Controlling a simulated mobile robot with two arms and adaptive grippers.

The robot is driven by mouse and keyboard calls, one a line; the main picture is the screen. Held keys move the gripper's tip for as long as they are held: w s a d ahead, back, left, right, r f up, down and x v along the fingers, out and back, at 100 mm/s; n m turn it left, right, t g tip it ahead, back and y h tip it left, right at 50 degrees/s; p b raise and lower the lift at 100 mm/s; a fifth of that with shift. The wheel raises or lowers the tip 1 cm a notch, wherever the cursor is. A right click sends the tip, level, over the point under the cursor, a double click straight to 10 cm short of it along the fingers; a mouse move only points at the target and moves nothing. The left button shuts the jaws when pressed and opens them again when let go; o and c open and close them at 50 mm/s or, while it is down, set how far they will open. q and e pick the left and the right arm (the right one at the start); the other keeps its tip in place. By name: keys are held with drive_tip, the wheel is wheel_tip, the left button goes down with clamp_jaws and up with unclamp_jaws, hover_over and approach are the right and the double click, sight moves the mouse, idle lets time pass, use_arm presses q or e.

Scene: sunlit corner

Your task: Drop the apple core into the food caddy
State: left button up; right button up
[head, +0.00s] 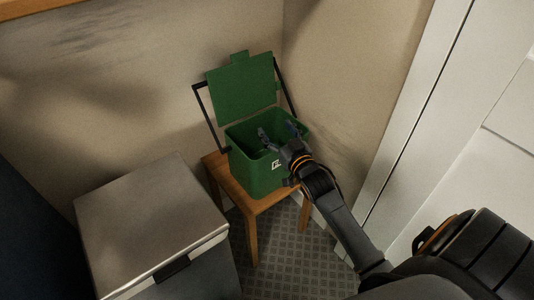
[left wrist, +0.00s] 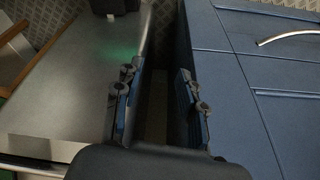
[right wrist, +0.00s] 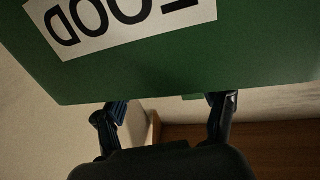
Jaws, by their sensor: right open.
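The green food caddy (head: 257,176) stands on a small wooden stool, its lid (head: 243,90) raised and its black handle up. My right gripper (head: 279,132) is open over the front part of the caddy's opening. In the right wrist view its fingers (right wrist: 165,108) are spread, with nothing seen between them, by the edge of the caddy's green wall (right wrist: 210,65), which bears a FOOD label. My left gripper (left wrist: 160,95) shows only in the left wrist view; its fingers are apart and empty. The apple core is not visible in any view; the caddy's inside is mostly dark.
A metal bin (head: 150,215) with a flat lid stands left of the wooden stool (head: 253,238). Beige walls close in behind the caddy, and a white door (head: 480,150) is at the right. The left wrist view shows blue cabinets (left wrist: 235,75) beside the left gripper.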

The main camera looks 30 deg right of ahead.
drive_tip(key=s+a, duration=0.1)
drive_tip(key=s, duration=0.8)
drive_tip(key=shift+s, duration=0.2)
use_arm(q)
drive_tip(key=shift+s, duration=0.1)
use_arm(e)
drive_tip(key=shift+a, duration=0.1)
